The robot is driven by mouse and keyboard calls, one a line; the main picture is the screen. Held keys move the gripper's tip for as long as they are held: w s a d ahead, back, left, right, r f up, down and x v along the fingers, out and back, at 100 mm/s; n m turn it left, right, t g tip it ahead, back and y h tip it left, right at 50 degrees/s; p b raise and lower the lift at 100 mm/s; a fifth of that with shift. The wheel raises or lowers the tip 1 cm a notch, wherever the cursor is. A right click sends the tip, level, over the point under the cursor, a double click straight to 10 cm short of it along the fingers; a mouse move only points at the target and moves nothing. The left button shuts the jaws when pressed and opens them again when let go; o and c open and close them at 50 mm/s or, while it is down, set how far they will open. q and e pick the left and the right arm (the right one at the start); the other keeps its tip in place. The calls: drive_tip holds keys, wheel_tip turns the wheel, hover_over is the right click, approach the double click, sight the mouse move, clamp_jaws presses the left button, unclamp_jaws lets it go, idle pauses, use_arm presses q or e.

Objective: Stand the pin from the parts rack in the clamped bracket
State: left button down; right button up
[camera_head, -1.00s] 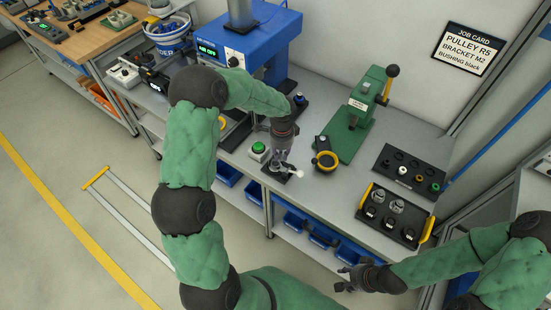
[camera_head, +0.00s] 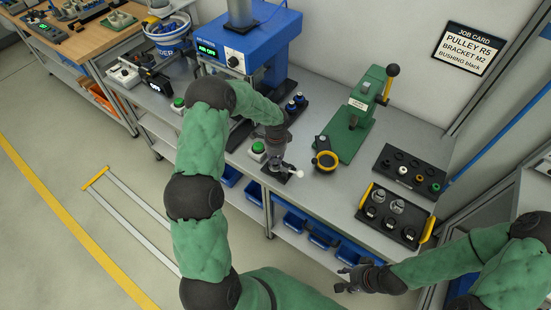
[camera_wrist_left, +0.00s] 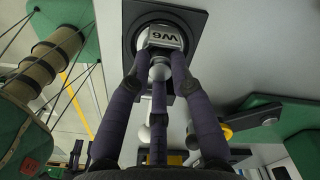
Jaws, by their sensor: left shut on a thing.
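My left gripper (camera_head: 276,162) is over the dark clamp fixture (camera_head: 285,175) with a white-tipped lever at the bench's front edge. In the left wrist view its fingers (camera_wrist_left: 160,68) close around a small pale rounded piece, which I take to be the pin (camera_wrist_left: 160,71). A pale block with lettering (camera_wrist_left: 165,38), probably the bracket, sits at the fingertips on a dark round base. I cannot tell whether the pin is seated in it. A dark rack with blue-topped pieces (camera_head: 298,100) stands behind my left arm. My right gripper (camera_head: 350,279) is off the bench's front; its fingers are unclear.
A green button box (camera_head: 258,149) stands just left of the fixture. A green press (camera_head: 362,115) and a yellow ring (camera_head: 325,160) are to its right. A tray with yellow handles (camera_head: 427,228) and a black parts rack (camera_head: 386,166) lie further right. A blue machine (camera_head: 267,40) stands behind.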

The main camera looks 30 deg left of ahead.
sight(276, 160)
use_arm(q)
drive_tip(key=shift+f, duration=0.15)
drive_tip(key=c, duration=1.1)
unclamp_jaws()
wheel_tip(276, 160, up, 12)
drive_tip(key=shift+p, duration=0.35)
drive_tip(key=shift+d, duration=0.1)
